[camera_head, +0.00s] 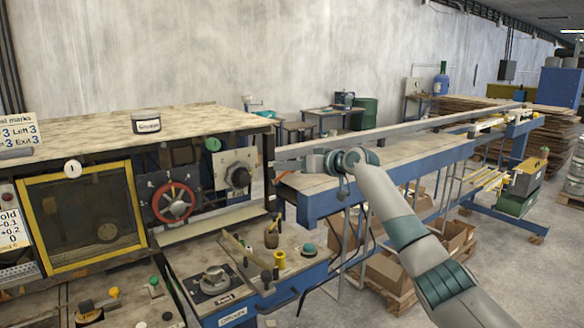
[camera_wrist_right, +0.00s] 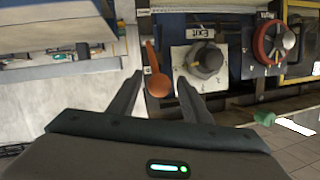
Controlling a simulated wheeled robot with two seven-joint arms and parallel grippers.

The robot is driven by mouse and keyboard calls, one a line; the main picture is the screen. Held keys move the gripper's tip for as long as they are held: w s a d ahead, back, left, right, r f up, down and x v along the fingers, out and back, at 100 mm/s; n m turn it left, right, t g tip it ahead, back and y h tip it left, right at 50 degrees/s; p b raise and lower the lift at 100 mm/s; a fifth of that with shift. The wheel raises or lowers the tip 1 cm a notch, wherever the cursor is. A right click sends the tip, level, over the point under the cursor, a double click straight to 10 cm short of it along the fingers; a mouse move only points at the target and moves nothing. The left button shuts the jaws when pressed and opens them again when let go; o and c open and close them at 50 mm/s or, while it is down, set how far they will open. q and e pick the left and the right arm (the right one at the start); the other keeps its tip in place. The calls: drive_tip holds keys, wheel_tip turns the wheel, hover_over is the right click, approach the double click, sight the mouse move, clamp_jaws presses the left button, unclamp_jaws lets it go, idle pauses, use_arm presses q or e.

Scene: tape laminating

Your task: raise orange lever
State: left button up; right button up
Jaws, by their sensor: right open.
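The orange lever (camera_wrist_right: 157,82) shows in the right wrist view as a thin stem with a rounded end. It stands beside the white plate with the dark Exit knob (camera_wrist_right: 207,60). My right gripper (camera_wrist_right: 160,77) is open, with one finger on each side of the lever's rounded end. I cannot tell whether either finger touches it. In the head view my right gripper (camera_head: 284,176) is at the near end of the blue-framed table, right of the Exit knob. My left gripper is not in view.
The machine panel has a red handwheel (camera_head: 173,202), also in the wrist view (camera_wrist_right: 272,43), and a yellow-framed window (camera_head: 88,222). A lower console (camera_head: 228,275) with knobs and small levers stands below. The long blue-framed table (camera_head: 410,170) runs to the right. Cardboard boxes (camera_head: 385,270) lie beneath it.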

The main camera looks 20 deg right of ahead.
drive_tip(key=shift+d, duration=0.1)
drive_tip(key=shift+s+d+b, duration=0.35)
drive_tip(key=shift+s+b, duration=0.05)
drive_tip(key=shift+s, duration=0.15)
drive_tip(key=b+v, duration=0.6)
drive_tip(key=v, duration=1)
drive_tip(key=shift+r, duration=0.15)
drive_tip(key=shift+a, duration=0.1)
